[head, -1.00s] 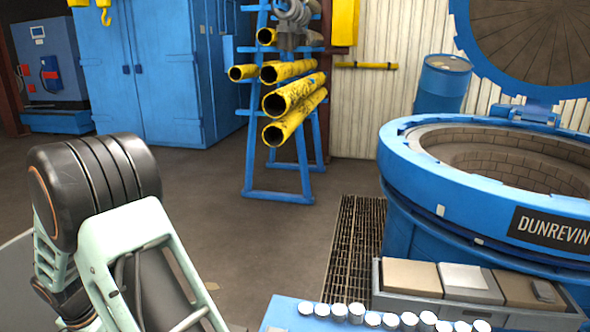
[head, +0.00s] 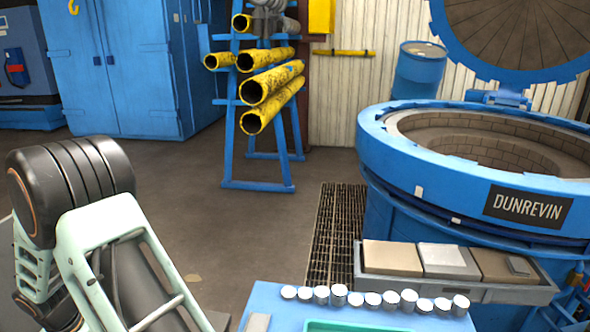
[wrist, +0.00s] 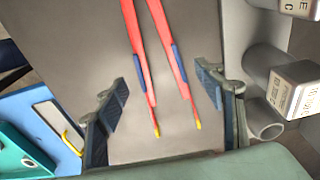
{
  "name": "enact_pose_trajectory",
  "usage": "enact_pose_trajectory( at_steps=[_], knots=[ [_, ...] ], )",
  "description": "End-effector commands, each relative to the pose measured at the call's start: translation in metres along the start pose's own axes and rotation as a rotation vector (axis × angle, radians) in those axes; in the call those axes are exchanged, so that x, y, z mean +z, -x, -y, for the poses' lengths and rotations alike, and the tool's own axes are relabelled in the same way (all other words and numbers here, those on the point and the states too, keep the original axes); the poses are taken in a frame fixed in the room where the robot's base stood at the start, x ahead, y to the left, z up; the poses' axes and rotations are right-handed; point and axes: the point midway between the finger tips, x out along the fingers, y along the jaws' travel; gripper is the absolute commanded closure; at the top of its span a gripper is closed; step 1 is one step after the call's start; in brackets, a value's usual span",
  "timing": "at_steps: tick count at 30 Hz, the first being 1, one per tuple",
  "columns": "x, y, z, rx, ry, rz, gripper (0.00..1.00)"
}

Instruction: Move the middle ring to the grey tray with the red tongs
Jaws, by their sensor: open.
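The red tongs (wrist: 163,55) lie on a grey surface in the wrist view, with blue grip patches and yellow tips. My gripper (wrist: 163,103) is open, its two dark fingers on either side of the tongs' legs and apart from them. A teal tray (wrist: 12,150) shows at the lower left of the wrist view, with a small dark-centred round thing (wrist: 28,163) in it that I cannot identify. The teal tray's edge also shows in the head view (head: 360,325). I cannot make out the middle ring or tell which thing is the grey tray.
A blue bench (head: 262,296) carries a row of several pale cylinders (head: 372,300). Behind it stand a grey box of blocks (head: 455,288) and the blue pit furnace (head: 400,195). In the wrist view, white lettered blocks (wrist: 292,85) and a grey tube (wrist: 265,125) stand right of my gripper.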

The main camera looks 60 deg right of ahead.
Motion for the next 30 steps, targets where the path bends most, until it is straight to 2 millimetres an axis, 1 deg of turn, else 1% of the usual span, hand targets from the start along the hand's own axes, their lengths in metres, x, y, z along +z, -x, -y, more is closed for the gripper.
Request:
enact_pose_trajectory(
  at_steps=[1, 3, 9, 13, 21, 28, 30],
  knots=[
    [0.001, -0.013, 0.000, 0.001, 0.000, 0.001, 0.37],
    [0.001, -0.023, 0.000, 0.001, 0.000, 0.000, 0.37],
    [0.001, -0.041, 0.000, 0.000, 0.001, 0.000, 0.37],
    [0.001, -0.044, 0.000, 0.000, 0.001, 0.000, 0.37],
    [0.000, -0.043, 0.000, 0.000, 0.001, 0.000, 0.37],
    [0.000, -0.043, 0.000, 0.000, 0.001, 0.001, 0.62],
    [0.000, -0.043, 0.000, 0.000, 0.001, 0.001, 0.62]
  ],
)
